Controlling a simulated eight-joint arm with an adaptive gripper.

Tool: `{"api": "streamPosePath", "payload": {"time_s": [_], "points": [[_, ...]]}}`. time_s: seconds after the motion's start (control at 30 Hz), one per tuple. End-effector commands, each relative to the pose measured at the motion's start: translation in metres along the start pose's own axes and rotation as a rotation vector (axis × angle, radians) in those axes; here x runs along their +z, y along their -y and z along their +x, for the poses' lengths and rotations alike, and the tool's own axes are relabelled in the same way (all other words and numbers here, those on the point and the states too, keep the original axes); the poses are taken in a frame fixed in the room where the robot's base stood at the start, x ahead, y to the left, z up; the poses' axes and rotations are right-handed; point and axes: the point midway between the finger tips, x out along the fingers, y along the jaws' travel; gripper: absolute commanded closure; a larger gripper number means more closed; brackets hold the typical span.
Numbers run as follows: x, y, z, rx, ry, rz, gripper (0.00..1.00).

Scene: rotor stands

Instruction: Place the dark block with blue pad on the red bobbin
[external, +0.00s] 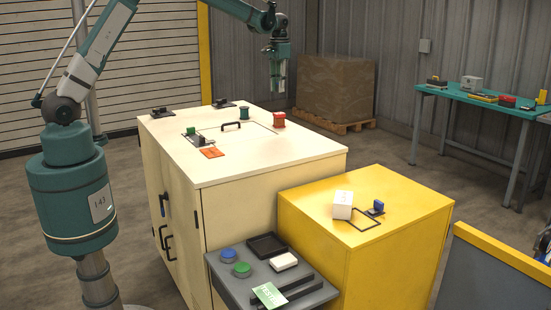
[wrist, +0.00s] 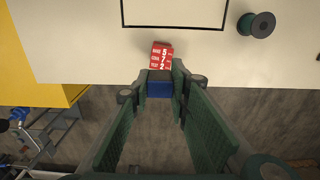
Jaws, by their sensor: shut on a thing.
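My gripper (external: 277,86) hangs above the far edge of the cream cabinet, over the red bobbin (external: 279,120) and apart from it. In the wrist view my gripper (wrist: 160,74) is shut on the dark block with blue pad (wrist: 160,89), which sits between the fingertips. A red face with white lettering (wrist: 161,56) shows just beyond the block. I cannot tell whether it belongs to the block. The red bobbin stands upright; I cannot make it out clearly in the wrist view. The held block is hard to make out in the external view.
A green bobbin (external: 246,114) stands left of the red one. The cream cabinet top (external: 280,155) also bears a black handle (external: 231,125) and an orange card (external: 211,153). A yellow cabinet (external: 310,220) bears a white block (external: 342,204) and a blue piece (external: 376,206).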

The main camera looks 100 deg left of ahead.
Motion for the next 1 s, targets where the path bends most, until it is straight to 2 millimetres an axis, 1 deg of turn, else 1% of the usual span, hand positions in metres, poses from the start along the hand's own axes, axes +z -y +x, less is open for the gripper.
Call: {"api": "streamPosePath", "payload": {"time_s": [0.1, 0.47, 0.57, 0.9, 1.0], "points": [[-0.002, 0.003, 0.0, 0.0, 0.0, 0.001, 0.93], [-0.002, 0.003, 0.002, 0.0, 0.0, 0.001, 0.93], [-0.002, 0.003, 0.009, 0.0, 0.0, 0.001, 0.93], [-0.001, 0.003, 0.052, 0.0, 0.0, 0.001, 0.93], [-0.002, 0.003, 0.06, 0.0, 0.0, 0.0, 0.93]]}}
